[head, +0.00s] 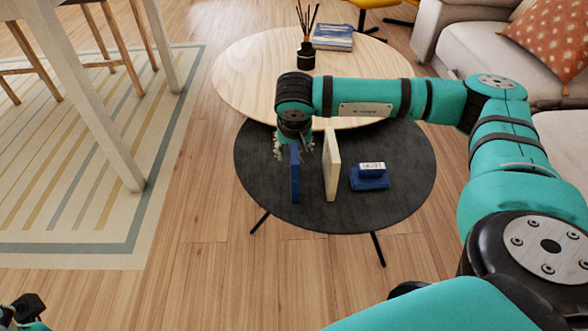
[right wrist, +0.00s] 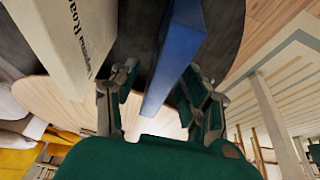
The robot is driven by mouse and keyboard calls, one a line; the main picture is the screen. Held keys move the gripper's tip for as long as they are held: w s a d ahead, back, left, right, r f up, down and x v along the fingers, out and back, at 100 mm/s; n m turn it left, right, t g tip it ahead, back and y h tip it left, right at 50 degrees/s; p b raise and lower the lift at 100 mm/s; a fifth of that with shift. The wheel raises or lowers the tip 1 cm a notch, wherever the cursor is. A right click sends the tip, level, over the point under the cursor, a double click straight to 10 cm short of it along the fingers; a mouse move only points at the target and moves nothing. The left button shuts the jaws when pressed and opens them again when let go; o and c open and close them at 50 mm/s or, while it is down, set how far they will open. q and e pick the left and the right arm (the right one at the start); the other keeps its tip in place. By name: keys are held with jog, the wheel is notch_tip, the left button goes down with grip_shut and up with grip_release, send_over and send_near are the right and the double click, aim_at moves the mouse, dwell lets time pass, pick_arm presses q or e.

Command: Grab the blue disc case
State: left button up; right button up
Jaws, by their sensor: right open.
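The blue disc case (head: 295,178) stands upright on edge on the dark round table (head: 262,190). My right gripper (head: 293,150) points down over its top end, open, with one finger on each side. In the right wrist view the blue case (right wrist: 180,55) runs between the two spread fingers (right wrist: 160,88), with a gap visible at the left finger. Whether the right finger touches it I cannot tell. Part of my left gripper (head: 24,308) shows at the lower left corner, away from the table; its jaw state is unclear.
A cream book (head: 332,168) stands upright close to the right of the case. A blue block with a white-labelled piece on it (head: 369,181) lies further right. A light wood table (head: 245,75) behind holds a reed diffuser (head: 306,55) and a book (head: 333,37).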

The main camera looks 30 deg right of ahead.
jog(key=shift+b+x, duration=0.3)
jog(key=shift+x, duration=1.1)
jog(key=shift+s+f, duration=0.1)
jog(key=shift+f, duration=0.15)
jog(key=shift+c, duration=0.2)
grip_shut()
